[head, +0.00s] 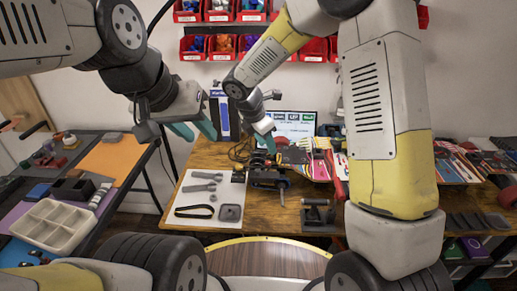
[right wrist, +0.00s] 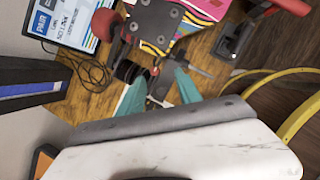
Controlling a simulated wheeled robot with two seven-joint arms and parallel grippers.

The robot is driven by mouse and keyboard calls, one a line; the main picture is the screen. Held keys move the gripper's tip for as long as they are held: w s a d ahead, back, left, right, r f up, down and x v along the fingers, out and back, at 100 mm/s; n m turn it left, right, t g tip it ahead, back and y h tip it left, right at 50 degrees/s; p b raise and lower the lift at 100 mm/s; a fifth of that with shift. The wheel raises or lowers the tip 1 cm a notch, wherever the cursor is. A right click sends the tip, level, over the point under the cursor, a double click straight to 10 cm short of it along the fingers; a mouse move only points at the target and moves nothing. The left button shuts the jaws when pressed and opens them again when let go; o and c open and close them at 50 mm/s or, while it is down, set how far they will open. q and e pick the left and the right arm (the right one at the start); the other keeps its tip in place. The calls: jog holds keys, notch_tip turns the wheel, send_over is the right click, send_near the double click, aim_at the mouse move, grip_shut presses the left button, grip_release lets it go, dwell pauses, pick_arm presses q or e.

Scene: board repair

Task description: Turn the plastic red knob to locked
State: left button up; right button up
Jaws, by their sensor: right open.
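A dark clamp-like fixture (head: 268,179) stands on the wooden workbench. A small red-orange spot (right wrist: 155,71) shows just beyond my right fingertips in the right wrist view. It may be the plastic red knob, but it is too small to tell its shape or whether it is locked. My right gripper (head: 266,137) is above and behind the fixture in the head view. In the right wrist view its two teal fingers (right wrist: 160,90) are spread, with no thing clearly held. My left gripper (head: 196,130) hangs left of the bench with teal fingers apart and empty.
A white mat (head: 197,174) with wrenches and a black belt lies left of the fixture. Skateboards (head: 318,160) crowd its right. A black stand (head: 318,214) is at the front right. A screen (head: 295,125) and blue-white box (head: 221,112) stand behind. A side table holds a divided tray (head: 48,222).

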aim_at(267, 163)
jog(key=shift+w+a+f+n, duration=0.15)
jog(key=shift+a+f+n, duration=0.2)
jog(key=shift+a+f, duration=0.2)
jog(key=shift+w+a+f+n, duration=0.15)
jog(key=shift+a+f+n, duration=0.25)
jog(key=shift+f, duration=0.1)
jog(key=x, duration=0.7)
jog(key=shift+w+d+f, duration=0.1)
jog(key=shift+f, duration=0.2)
jog(key=shift+c, duration=0.4)
grip_shut()
